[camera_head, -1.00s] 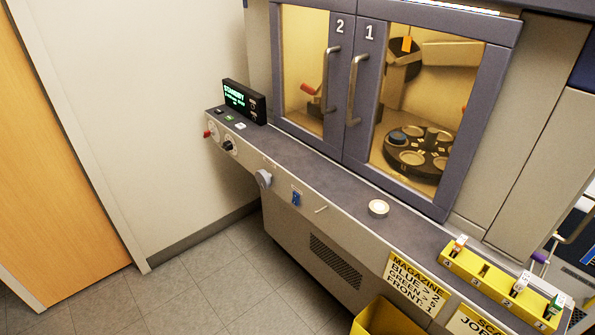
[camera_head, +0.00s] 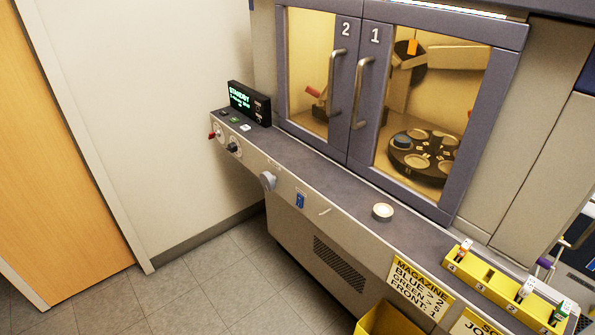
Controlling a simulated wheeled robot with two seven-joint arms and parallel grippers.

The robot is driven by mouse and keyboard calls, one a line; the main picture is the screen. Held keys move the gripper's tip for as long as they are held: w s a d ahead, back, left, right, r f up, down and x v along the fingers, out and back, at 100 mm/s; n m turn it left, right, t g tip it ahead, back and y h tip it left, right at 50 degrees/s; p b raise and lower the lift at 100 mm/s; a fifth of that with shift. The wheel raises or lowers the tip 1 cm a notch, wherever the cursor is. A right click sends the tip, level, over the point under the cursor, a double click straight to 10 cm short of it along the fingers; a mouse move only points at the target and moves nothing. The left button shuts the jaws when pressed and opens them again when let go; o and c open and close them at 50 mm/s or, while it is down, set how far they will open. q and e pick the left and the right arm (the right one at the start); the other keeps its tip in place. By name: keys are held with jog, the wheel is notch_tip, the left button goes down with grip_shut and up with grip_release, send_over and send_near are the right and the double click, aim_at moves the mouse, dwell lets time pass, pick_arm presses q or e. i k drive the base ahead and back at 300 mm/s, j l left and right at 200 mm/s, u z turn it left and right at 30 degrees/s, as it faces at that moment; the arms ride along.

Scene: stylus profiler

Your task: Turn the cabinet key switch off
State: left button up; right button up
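The cabinet (camera_head: 335,228) is a grey machine with two framed glass doors and a sloping front panel. Further right are a grey round knob (camera_head: 268,181) and a blue rocker-like switch (camera_head: 300,200). I cannot tell for certain which of these is the key switch, or its position. A black display (camera_head: 249,103) above the panel reads STANDBY in green. Neither of my grippers is in view.
Doors 2 (camera_head: 317,80) and 1 (camera_head: 430,110) are closed. A round pale-topped item (camera_head: 382,211) sits on the ledge. A yellow rack (camera_head: 489,290) holds small items at right, near a yellow bin (camera_head: 388,320). The floor (camera_head: 215,285) at left is clear.

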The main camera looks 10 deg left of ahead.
aim_at(211, 135)
jog(key=i+j+z, duration=0.1)
jog(key=i+j, duration=0.2)
jog(key=i+j+z, duration=0.15)
jog(key=i+j, duration=0.15)
jog(key=j, duration=0.2)
jog(key=i+j+z, duration=0.1)
jog(key=i+j, duration=0.2)
jog(key=j, duration=0.15)
